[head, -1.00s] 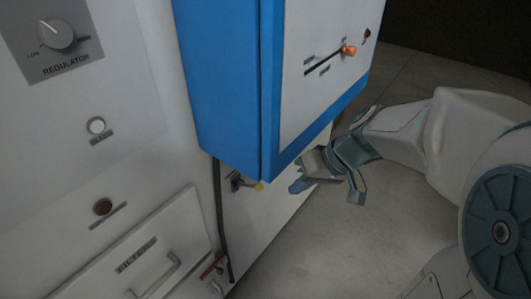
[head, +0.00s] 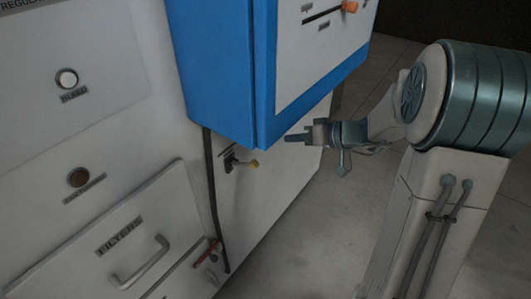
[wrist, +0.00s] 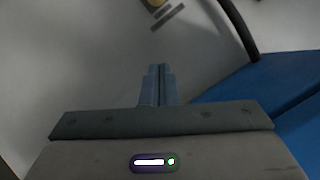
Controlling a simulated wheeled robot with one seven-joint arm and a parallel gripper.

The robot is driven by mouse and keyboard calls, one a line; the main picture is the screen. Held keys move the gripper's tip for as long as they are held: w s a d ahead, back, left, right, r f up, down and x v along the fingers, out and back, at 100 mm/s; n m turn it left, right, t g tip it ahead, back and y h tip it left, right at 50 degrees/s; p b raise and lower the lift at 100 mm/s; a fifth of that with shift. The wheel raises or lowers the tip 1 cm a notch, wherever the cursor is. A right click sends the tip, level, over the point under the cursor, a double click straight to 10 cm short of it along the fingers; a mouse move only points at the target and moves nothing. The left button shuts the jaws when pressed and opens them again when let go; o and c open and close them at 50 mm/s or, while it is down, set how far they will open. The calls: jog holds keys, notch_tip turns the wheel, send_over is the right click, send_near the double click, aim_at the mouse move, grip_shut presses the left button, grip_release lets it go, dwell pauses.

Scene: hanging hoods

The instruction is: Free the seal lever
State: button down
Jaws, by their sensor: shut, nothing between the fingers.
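A small lever with a yellow knob (head: 254,163) sticks out of the white panel below the blue hood. Its dark mount is on the panel, with a black hose just left of it. The shut fingers show in the wrist view (wrist: 158,72). No readable label marks the seal lever.
The blue hood (head: 212,80) hangs close above my gripper, with an orange-knobbed slider (head: 349,7) on its face. A red handle (head: 204,255) sits low on the panel, near the filter drawer (head: 110,245). The black hose (head: 212,190) runs down between.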

aim_at(244, 164)
jog(key=w+a+f, duration=0.2)
jog(key=a+f, duration=0.5)
jog(key=a, duration=0.1)
jog(key=shift+a+f+p, duration=0.25)
jog(key=shift+a+p, duration=0.1)
jog(key=shift+w+f+b, duration=0.1)
jog(key=shift+f+b, duration=0.1)
jog(key=shift+b, duration=0.2)
